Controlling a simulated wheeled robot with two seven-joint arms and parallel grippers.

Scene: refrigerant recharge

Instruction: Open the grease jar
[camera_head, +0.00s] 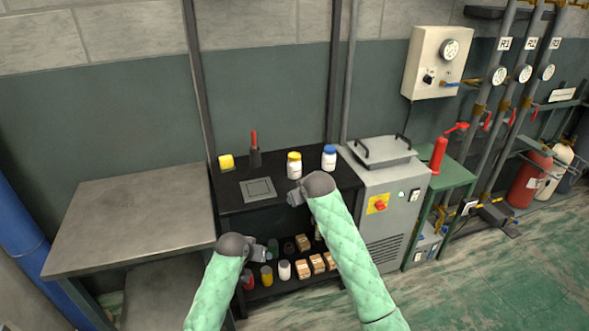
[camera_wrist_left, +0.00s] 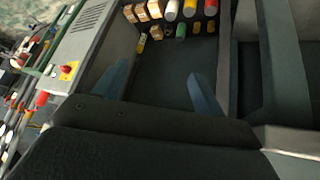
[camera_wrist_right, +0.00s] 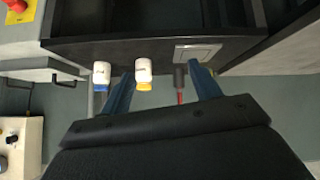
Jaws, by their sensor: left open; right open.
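A white jar with a yellow lid (camera_head: 294,165) and a white jar with a blue lid (camera_head: 329,158) stand upright on the black shelf unit's top; both lids are on. I cannot read which is the grease jar. In the right wrist view the yellow-lidded jar (camera_wrist_right: 143,72) shows between the open fingers, farther off, and the blue-lidded jar (camera_wrist_right: 101,74) lies left of them. My right gripper (camera_head: 296,198) is open and empty, in front of the yellow-lidded jar. My left gripper (camera_head: 265,253) is open and empty, lower, before the lower shelf; it also shows in the left wrist view (camera_wrist_left: 160,88).
The lower shelf holds cartons (camera_head: 303,243) and several bottles. A grey machine (camera_head: 387,201) stands right; a bare table (camera_head: 133,219) stands left.

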